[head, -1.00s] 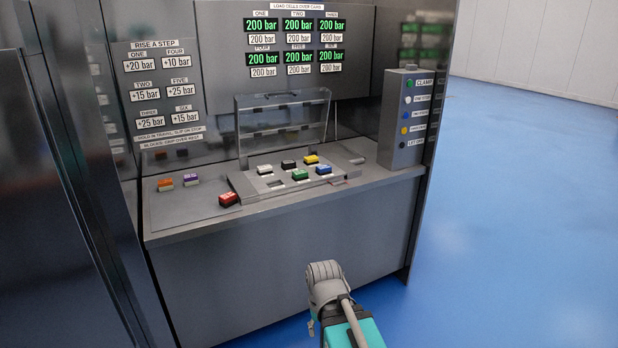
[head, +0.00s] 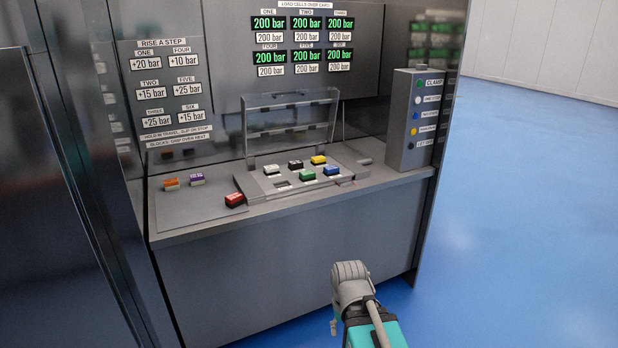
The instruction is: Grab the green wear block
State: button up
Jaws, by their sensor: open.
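The green wear block (head: 307,175) sits in the front row of the grey block holder (head: 268,196) on the console ledge. It is between an empty-looking spot on its left and a blue block (head: 331,170) on its right. Behind it are a white block (head: 271,169), a black block (head: 295,164) and a yellow block (head: 318,160). My arm shows at the bottom, low in front of the console and well apart from the green block. My gripper's fingers cannot be made out.
A clear lid (head: 290,118) stands raised behind the holder. A red block (head: 235,199) lies at the holder's left; orange (head: 171,184) and purple (head: 197,178) blocks lie farther left. A button box (head: 412,120) stands at the ledge's right end. Blue floor is open at right.

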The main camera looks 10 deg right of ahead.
aim_at(307, 175)
jog(key=z, duration=0.05)
jog(key=i, duration=0.95)
jog(key=u, duration=0.05)
